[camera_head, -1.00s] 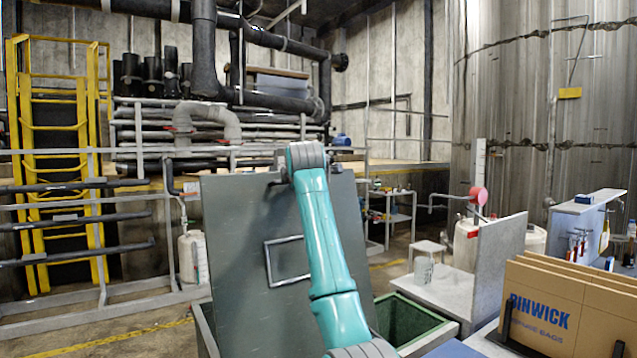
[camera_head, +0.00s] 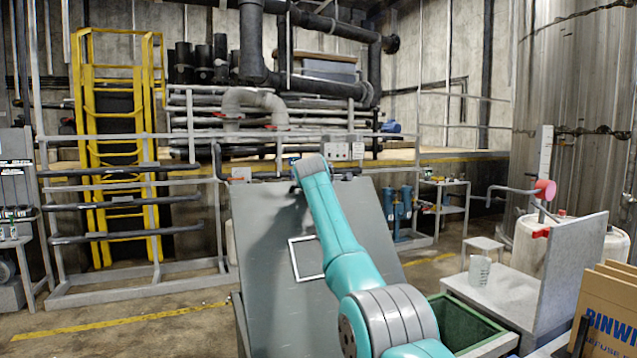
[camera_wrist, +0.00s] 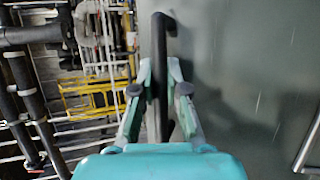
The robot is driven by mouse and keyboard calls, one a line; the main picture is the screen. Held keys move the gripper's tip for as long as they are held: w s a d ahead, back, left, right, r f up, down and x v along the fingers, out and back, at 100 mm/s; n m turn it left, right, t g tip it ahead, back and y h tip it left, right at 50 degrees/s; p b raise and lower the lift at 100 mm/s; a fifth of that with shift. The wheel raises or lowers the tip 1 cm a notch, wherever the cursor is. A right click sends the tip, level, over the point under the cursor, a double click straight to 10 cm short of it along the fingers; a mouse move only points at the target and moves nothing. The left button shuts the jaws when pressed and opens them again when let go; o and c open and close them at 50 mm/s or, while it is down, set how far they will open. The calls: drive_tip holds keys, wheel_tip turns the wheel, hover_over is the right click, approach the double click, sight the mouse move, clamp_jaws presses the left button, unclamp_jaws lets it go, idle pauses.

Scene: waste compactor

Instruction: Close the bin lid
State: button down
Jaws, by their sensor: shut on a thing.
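The bin lid (camera_head: 268,225) is a large flat grey panel with a pale rectangular frame on its face. It stands raised and leaning, its top edge high above the green-lined bin (camera_head: 468,328). The lid also fills the right side of the wrist view (camera_wrist: 245,70). My gripper (camera_wrist: 160,78) is shut on a black bar handle (camera_wrist: 160,35) beside the lid's edge, with one finger on each side of the bar. In the head view my teal arm reaches to the lid's top edge and hides part of its face; the fingers are hard to make out there.
A pale bench (camera_head: 510,295) with a clear cup (camera_head: 480,270) and an upright grey panel (camera_head: 570,270) stand right of the bin. Cardboard boxes (camera_head: 608,320) are at the lower right. Grey railings (camera_head: 130,295) and a yellow ladder (camera_head: 88,150) stand at the left. Floor at lower left is clear.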

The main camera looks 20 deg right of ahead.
drive_tip(key=shift+w+f, duration=0.35)
drive_tip(key=c, duration=1.2)
unclamp_jaws()
drive_tip(key=shift+d, duration=0.1)
drive_tip(key=shift+s+r, duration=0.1)
drive_tip(key=shift+s, duration=0.05)
drive_tip(key=shift+s+a+r, duration=0.1)
drive_tip(key=shift+s+a, duration=0.05)
drive_tip(key=shift+a, duration=0.05)
drive_tip(key=shift+v, duration=5.65)
